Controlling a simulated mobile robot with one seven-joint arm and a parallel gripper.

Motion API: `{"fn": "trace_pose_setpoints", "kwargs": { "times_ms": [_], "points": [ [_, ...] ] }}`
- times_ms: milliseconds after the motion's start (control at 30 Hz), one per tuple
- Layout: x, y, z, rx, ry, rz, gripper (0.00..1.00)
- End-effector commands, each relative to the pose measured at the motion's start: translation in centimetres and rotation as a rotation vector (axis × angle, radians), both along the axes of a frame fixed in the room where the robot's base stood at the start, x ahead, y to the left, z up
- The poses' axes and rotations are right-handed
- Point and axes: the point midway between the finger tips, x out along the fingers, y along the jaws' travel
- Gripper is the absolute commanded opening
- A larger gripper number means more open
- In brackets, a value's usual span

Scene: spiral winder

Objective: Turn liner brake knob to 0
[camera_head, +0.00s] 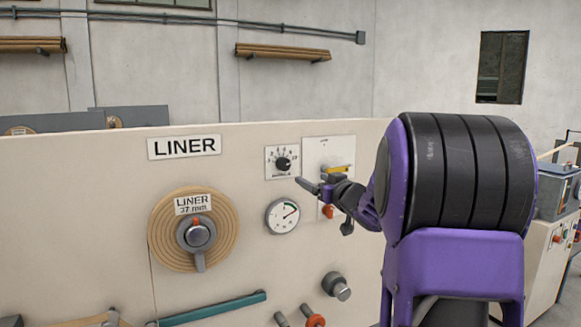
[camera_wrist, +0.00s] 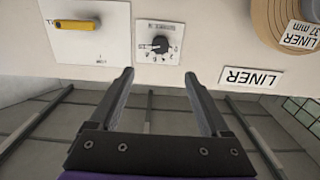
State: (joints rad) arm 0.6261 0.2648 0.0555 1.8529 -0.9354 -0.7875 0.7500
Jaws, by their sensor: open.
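The liner brake knob (camera_head: 283,164) is a small black knob on a white square dial plate with numbers around it, right of the LINER sign. Its exact pointer setting is too small to read. The knob also shows upside down in the wrist view (camera_wrist: 160,45), just beyond and roughly centred between my fingertips. My gripper (camera_head: 313,187) is at the lower right of the dial in the head view. In the wrist view my gripper (camera_wrist: 159,73) is open and empty, its two fingers spread apart and not around the knob.
A white plate with a yellow handle (camera_wrist: 76,24) is beside the dial. A round gauge (camera_head: 283,216) sits below it. The LINER roll (camera_head: 165,235) is at the left, with a grey knob (camera_head: 337,286) low on the panel. The panel around the dial is flat.

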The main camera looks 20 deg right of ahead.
Motion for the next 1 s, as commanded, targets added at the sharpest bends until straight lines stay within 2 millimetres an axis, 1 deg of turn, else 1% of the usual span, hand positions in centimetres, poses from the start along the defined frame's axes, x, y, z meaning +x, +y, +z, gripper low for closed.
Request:
{"fn": "trace_pose_setpoints", "kwargs": {
  "times_ms": [167,400,600,800,1000],
  "points": [
    [2.9,0.2,-0.1,0.0,0.001,0.002,0.81],
    [8.2,0.4,-0.1,-0.002,0.001,0.003,0.81],
    [12.3,0.5,0.0,-0.002,0.002,0.002,0.81],
    [15.2,0.6,0.1,-0.003,0.001,0.001,0.81],
    [16.6,0.6,0.0,-0.004,0.001,0.0,0.81]
  ]
}}
